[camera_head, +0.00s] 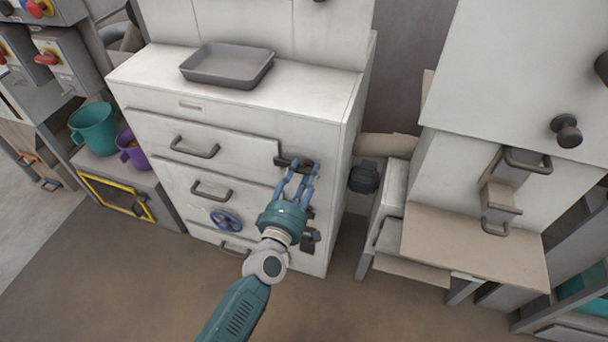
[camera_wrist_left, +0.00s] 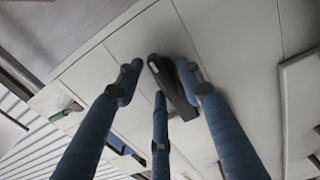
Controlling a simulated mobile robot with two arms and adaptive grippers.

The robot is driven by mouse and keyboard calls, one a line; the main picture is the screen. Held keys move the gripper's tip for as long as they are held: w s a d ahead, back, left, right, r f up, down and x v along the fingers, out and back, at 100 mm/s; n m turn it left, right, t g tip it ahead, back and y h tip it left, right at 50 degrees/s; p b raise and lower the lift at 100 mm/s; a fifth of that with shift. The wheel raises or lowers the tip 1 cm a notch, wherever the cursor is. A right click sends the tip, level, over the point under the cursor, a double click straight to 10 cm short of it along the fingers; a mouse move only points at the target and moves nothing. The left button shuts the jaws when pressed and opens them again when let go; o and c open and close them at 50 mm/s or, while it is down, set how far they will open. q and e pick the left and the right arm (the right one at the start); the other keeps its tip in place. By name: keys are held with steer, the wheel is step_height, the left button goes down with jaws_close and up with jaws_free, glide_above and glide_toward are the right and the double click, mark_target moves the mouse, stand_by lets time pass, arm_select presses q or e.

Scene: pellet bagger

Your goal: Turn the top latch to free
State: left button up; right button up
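The top latch (camera_head: 287,161) is a dark bar at the right end of the top drawer of a white cabinet (camera_head: 330,200). In the left wrist view the latch (camera_wrist_left: 172,88) lies slanted between my fingertips. My left gripper (camera_head: 303,174) has blue fingers spread apart around the latch; it also shows in the left wrist view (camera_wrist_left: 158,86). One finger is very close to the latch's side; I cannot tell whether it touches. Lower latches (camera_head: 309,238) are partly hidden behind my gripper. My right gripper is not in view.
A grey tray (camera_head: 228,58) sits on the cabinet top. Drawer handles (camera_head: 195,147) and a blue handwheel (camera_head: 226,219) stick out from the front. A teal bucket (camera_head: 95,130) and a purple jug (camera_head: 133,151) stand at left. A white machine with a bench (camera_head: 470,245) is at right.

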arm_select(q)
jaws_close()
steer(key=shift+m, duration=0.4)
steer(key=m+p, duration=0.1)
steer(key=m, duration=0.2)
steer(key=shift+d+m+p, duration=0.15)
steer(key=shift+m+p, duration=0.15)
steer(key=shift+p, duration=0.1)
steer(key=m+p, duration=0.1)
steer(key=m, duration=0.3)
steer(key=shift+d+m, duration=0.1)
steer(key=shift+m, duration=0.2)
steer(key=m+p, duration=0.1)
steer(key=m, duration=0.3)
steer(key=shift+f, duration=0.2)
steer(key=shift+s+f+m+p, duration=0.15)
steer(key=shift+m+p, duration=0.35)
steer(key=shift+m, duration=2)
